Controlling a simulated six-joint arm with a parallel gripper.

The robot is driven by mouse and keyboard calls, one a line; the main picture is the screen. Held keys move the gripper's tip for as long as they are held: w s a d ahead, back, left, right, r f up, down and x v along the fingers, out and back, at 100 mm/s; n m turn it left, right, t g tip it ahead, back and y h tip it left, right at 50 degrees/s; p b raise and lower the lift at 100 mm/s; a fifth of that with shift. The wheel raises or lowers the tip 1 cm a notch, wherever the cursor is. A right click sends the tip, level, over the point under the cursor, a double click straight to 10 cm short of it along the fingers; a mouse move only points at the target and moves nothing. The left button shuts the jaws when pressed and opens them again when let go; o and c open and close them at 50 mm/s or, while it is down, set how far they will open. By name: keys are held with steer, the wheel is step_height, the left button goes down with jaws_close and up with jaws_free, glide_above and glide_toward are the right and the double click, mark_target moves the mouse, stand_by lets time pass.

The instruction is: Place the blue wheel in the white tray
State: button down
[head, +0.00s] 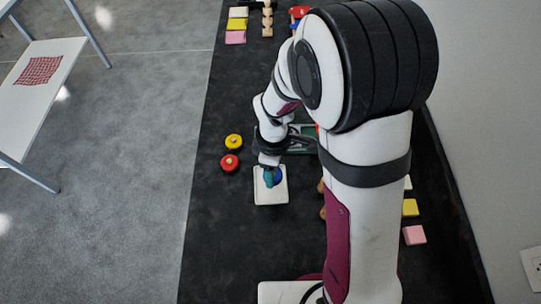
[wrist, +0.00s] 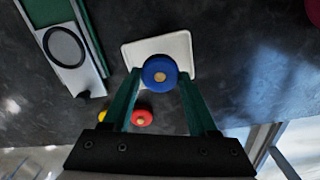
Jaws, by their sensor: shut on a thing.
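The blue wheel (wrist: 160,72) has a tan hub and sits between the two green fingers of my gripper (wrist: 158,80) in the wrist view. My gripper is shut on it. The white tray (wrist: 182,42) is shallow and lies behind the wheel in that view. In the head view the tray (head: 270,196) lies on the black table, with my gripper (head: 271,178) and the blue wheel (head: 278,174) over its upper part. I cannot tell whether the wheel touches the tray floor.
A yellow wheel (head: 233,142) and a red wheel (head: 229,163) lie left of the tray. A green and grey device (head: 300,138) lies beyond it, partly hidden by my arm. Yellow and pink blocks (head: 414,235) lie on the right.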

mark_target(277, 180)
steer(key=f, duration=0.4)
steer(key=shift+a+f, duration=0.2)
steer(key=shift+a, duration=0.1)
steer(key=shift+f, duration=0.1)
steer(key=shift+c, duration=0.9)
jaws_free()
step_height(277, 180, up, 11)
steer(key=shift+w+r, duration=0.1)
steer(key=shift+r, duration=0.05)
steer(key=s+d+r+m+y, duration=0.1)
steer(key=s+d+r+m, duration=0.2)
steer(key=s+m, duration=0.6)
steer(key=s+d+r+m, duration=0.3)
steer(key=s+r+m, duration=0.2)
steer(key=s+m, duration=0.4)
steer(key=m, duration=0.2)
steer(key=shift+s+d+r+m+y, duration=0.15)
steer(key=shift+r+m+y, duration=0.15)
steer(key=shift+r+y, duration=0.1)
